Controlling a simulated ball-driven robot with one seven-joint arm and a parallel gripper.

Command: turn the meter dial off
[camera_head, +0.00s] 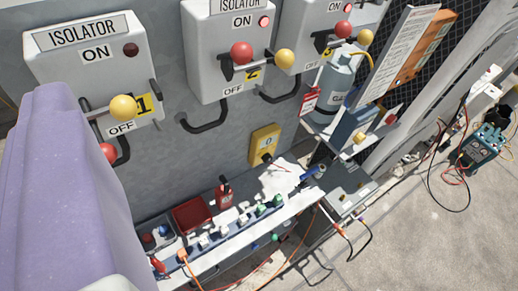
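A teal meter (480,148) stands on the ground at the far right, with dark and red leads around it. Its face is small in this view, and I cannot tell where its dial points. A yellow box (264,142) with a dark round part and a "0" marked above it is on the grey wall in the middle; I cannot tell whether it belongs to the meter. My gripper's fingertips do not show; a large lavender shape, which seems to be part of my arm, fills the left side.
Isolator boxes (90,55) with levers line the wall. Below is a narrow bench (245,240) holding a red tray (191,214) and several small items. A grey gas cylinder (335,80) stands by a sign board (397,60).

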